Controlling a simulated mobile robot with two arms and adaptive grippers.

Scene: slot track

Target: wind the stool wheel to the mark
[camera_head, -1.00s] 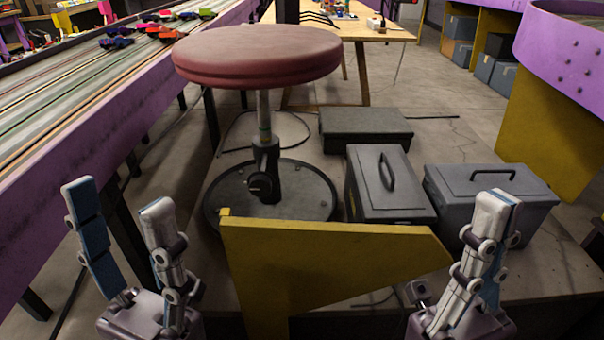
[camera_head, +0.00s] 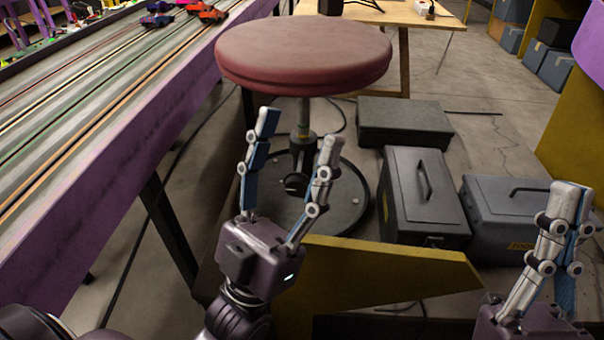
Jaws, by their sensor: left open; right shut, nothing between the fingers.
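The stool has a round red seat (camera_head: 303,60) on a metal column (camera_head: 303,112) and a round black base (camera_head: 350,200). A small dark wheel or knob (camera_head: 296,184) sits low on the column, seen between my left gripper's fingers. A yellowish-green band shows on the column, but I cannot tell whether it is the mark. My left gripper (camera_head: 298,131) is open and empty, fingers pointing up in front of the column. I cannot tell its gap to the wheel. My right gripper (camera_head: 571,188) is shut and empty at the lower right, away from the stool.
A yellow panel (camera_head: 390,272) stands in front of the stool base. Grey boxes (camera_head: 425,198) and (camera_head: 505,218) and a flat dark case (camera_head: 404,122) lie right of the stool. The purple-sided slot track (camera_head: 120,150) runs along the left. A wooden table stands behind.

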